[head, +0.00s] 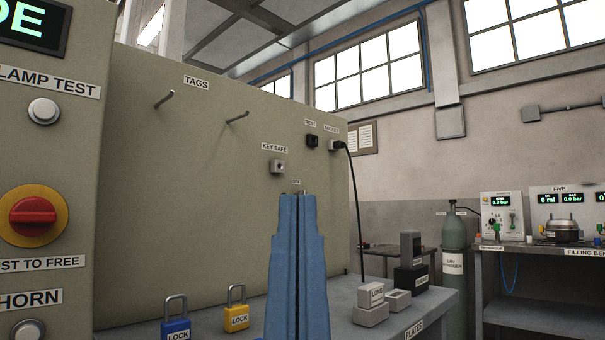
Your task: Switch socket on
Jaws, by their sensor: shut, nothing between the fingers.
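My gripper (298,198) is blue and shut, with its fingertips pointing up in front of the grey-green panel. A small "OFF" label (296,182) shows on the panel just above the fingertips. Whatever lies below that label is hidden behind the fingers, so I cannot see a switch or its position. A socket (334,146) with a black plug and cable sits on the panel, up and right of my gripper. The small label above it is hard to read. I cannot tell whether my fingertips touch the panel.
A key safe (277,166) is just up and left of the fingertips. A blue padlock (176,318) and a yellow padlock (236,308) stand at lower left. Grey blocks (371,303) stand on the bench at right. The black cable (353,200) hangs right of my gripper.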

